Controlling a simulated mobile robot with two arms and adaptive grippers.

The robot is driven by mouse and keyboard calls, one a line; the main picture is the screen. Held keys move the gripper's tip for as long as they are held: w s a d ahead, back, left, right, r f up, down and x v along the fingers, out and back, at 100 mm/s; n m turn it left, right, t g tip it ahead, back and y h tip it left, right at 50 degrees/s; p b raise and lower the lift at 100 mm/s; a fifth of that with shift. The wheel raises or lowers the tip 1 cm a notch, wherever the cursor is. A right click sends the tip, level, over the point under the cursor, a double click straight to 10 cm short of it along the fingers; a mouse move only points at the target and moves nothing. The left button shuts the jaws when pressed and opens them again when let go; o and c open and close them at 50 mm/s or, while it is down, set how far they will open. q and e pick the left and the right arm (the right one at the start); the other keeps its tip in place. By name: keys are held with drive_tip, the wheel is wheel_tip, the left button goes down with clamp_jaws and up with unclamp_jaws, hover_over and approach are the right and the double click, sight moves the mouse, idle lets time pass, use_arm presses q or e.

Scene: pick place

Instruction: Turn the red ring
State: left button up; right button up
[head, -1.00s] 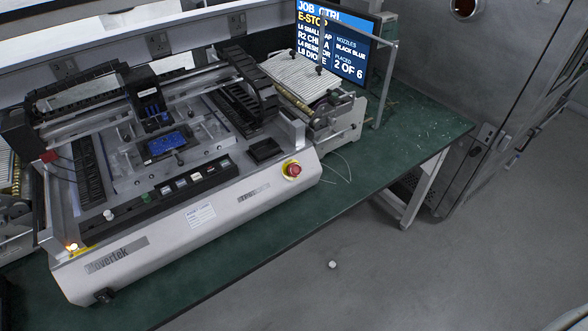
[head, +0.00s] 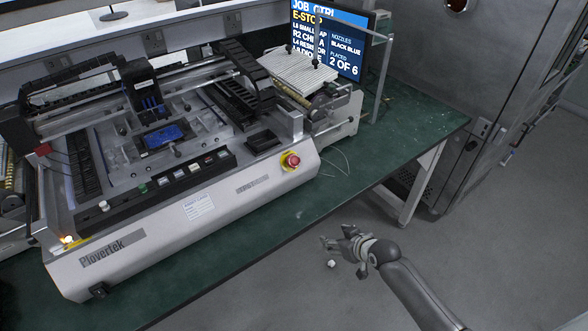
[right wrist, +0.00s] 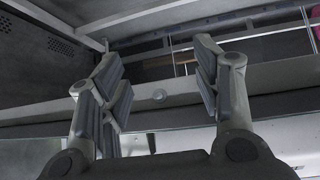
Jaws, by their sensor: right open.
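The red ring (head: 291,160) is a round red knob on a yellow base, at the right end of the machine's sloped white front panel in the head view. My right gripper (head: 334,236) is in front of the green bench, below and to the right of the red ring and well apart from it. In the right wrist view my right gripper (right wrist: 158,85) has its two fingers spread, with nothing between them. The red ring cannot be made out in that view. My left gripper is not in view.
The white machine (head: 225,192) stands on the green bench (head: 415,130). A screen (head: 335,40) behind it reads "E-STO" and "2 OF 6". The bench right of the machine is mostly clear.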

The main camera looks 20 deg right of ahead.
drive_tip(key=w+a+r+n+t+y, duration=0.1)
drive_tip(key=w+r, duration=0.2)
drive_tip(key=r, duration=0.4)
drive_tip(key=w+a+r+n+t+y, duration=0.1)
drive_tip(key=w+r, duration=0.1)
drive_tip(key=r, duration=0.5)
drive_tip(key=n+t+y+b, duration=0.1)
drive_tip(key=t, duration=0.1)
approach(295, 160)
drive_tip(key=x, duration=0.9)
drive_tip(key=shift+w+f, duration=0.1)
drive_tip(key=shift+w, duration=0.05)
drive_tip(key=c, duration=1)
drive_tip(key=shift+m+p, duration=0.4)
drive_tip(key=shift+p, duration=0.65)
drive_tip(key=shift+c, duration=0.2)
drive_tip(key=m+p, duration=0.2)
drive_tip(key=m+h+p, duration=0.1)
drive_tip(key=m+p, duration=0.1)
drive_tip(key=m+h+p, duration=0.1)
drive_tip(key=m+p, duration=0.1)
drive_tip(key=p, duration=0.1)
drive_tip(key=shift+a+r, duration=0.15)
drive_tip(key=shift+r, duration=0.15)
drive_tip(key=shift+f+m+h+p, duration=0.2)
drive_tip(key=shift+m+h+p, duration=0.2)
drive_tip(key=shift+m+p, duration=0.75)
